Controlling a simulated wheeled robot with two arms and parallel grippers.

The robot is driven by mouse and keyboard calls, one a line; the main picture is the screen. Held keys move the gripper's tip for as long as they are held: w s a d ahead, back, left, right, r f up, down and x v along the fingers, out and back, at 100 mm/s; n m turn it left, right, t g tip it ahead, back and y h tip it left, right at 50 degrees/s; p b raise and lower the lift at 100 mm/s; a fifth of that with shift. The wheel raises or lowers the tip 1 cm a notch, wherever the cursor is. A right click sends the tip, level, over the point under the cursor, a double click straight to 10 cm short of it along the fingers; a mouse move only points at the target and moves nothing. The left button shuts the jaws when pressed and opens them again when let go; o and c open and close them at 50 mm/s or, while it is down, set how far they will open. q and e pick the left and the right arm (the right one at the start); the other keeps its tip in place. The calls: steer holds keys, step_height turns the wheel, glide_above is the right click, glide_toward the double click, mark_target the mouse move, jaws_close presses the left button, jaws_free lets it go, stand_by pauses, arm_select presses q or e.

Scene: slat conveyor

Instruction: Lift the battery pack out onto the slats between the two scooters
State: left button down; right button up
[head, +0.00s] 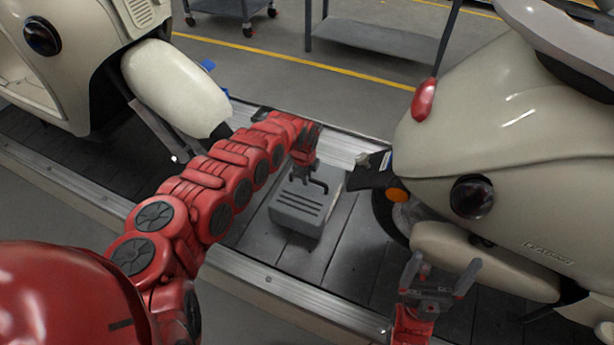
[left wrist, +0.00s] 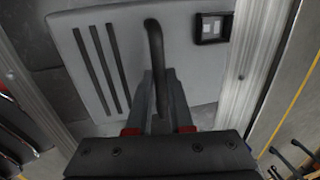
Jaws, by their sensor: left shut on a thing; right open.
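The battery pack (head: 296,211) is a grey box with dark grooves and a dark bar handle on top. It is over the conveyor slats (head: 352,250) between the left scooter (head: 175,85) and the right scooter (head: 500,140). I cannot tell whether its underside touches the slats. My left gripper (head: 311,180) is shut on its handle. In the left wrist view the fingers (left wrist: 162,92) close on the handle, and the pack's top (left wrist: 90,60) shows grooves and a dark socket. My right gripper (head: 440,272) is open and empty near the right scooter's side.
A metal rail (head: 275,280) runs along the conveyor's near edge, with another rail at the far side. Grey carts (head: 375,38) stand beyond a yellow floor line.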

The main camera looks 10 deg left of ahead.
arm_select(q)
steer(key=shift+w+f, duration=0.1)
steer(key=c, duration=0.8)
jaws_free()
steer(key=shift+o, duration=0.4)
steer(key=shift+f, duration=0.1)
steer(key=s+r+p, duration=0.3)
steer(key=r+p, duration=0.3)
steer(key=r, duration=1.1)
steer(key=shift+s+a, duration=0.2)
steer(key=shift+a, duration=0.05)
steer(key=shift+r, duration=0.1)
